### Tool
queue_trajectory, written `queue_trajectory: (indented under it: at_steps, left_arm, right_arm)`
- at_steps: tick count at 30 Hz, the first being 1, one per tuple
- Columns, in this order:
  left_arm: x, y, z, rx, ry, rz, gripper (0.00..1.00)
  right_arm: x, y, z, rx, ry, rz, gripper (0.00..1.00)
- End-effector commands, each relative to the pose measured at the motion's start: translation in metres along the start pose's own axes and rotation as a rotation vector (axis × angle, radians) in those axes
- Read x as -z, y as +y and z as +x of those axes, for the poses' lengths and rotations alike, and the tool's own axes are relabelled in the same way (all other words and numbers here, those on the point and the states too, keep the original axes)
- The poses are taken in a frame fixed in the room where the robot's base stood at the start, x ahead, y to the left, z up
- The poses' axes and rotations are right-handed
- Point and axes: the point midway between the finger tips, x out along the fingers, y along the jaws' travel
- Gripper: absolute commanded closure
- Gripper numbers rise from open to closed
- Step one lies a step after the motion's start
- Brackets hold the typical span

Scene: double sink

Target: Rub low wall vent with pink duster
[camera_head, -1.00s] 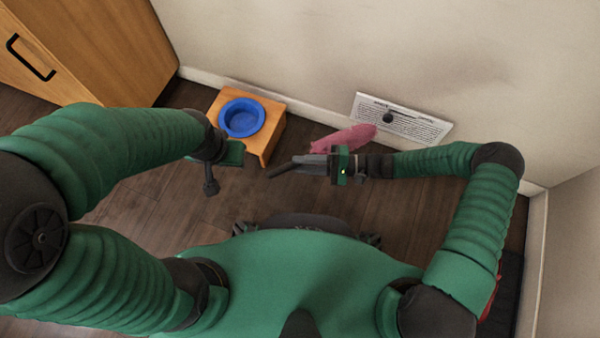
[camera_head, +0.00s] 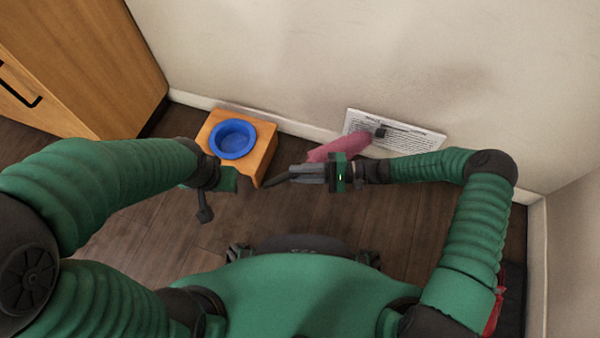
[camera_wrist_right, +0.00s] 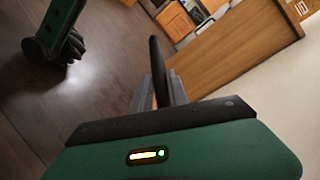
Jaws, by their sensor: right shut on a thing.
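The low wall vent (camera_head: 410,138) is a white slatted panel with a dark knob, set in the wall just above the floor. The pink duster (camera_head: 338,150) lies across its lower left part in the head view; I cannot tell whether it touches the slats. My right gripper (camera_head: 308,173) is shut on the duster's dark handle, which also shows between the fingers in the right wrist view (camera_wrist_right: 157,70). My left gripper (camera_head: 222,188) hangs left of it, near the wooden stand; its opening is unclear.
A wooden stand (camera_head: 262,158) with a blue bowl (camera_head: 233,139) is by the wall, left of the duster. A wooden cabinet (camera_head: 90,60) is at upper left. A white baseboard (camera_head: 295,127) runs along the wall. Dark floor (camera_head: 150,225) lies open at left.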

Motion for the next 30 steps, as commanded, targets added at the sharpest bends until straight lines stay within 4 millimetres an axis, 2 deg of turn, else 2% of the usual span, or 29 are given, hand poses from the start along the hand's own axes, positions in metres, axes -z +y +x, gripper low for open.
queue_trajectory:
  at_steps: [24,30]
  left_arm:
    - [-0.002,0.0,0.008,0.0,0.0,0.0,0.64]
    - [0.0,0.0,0.001,0.0,0.0,0.0,0.64]
  right_arm:
    - [0.012,-0.007,-0.005,0.0,-0.001,0.0,1.0]
    - [0.007,-0.005,-0.019,0.001,0.002,0.001,1.0]
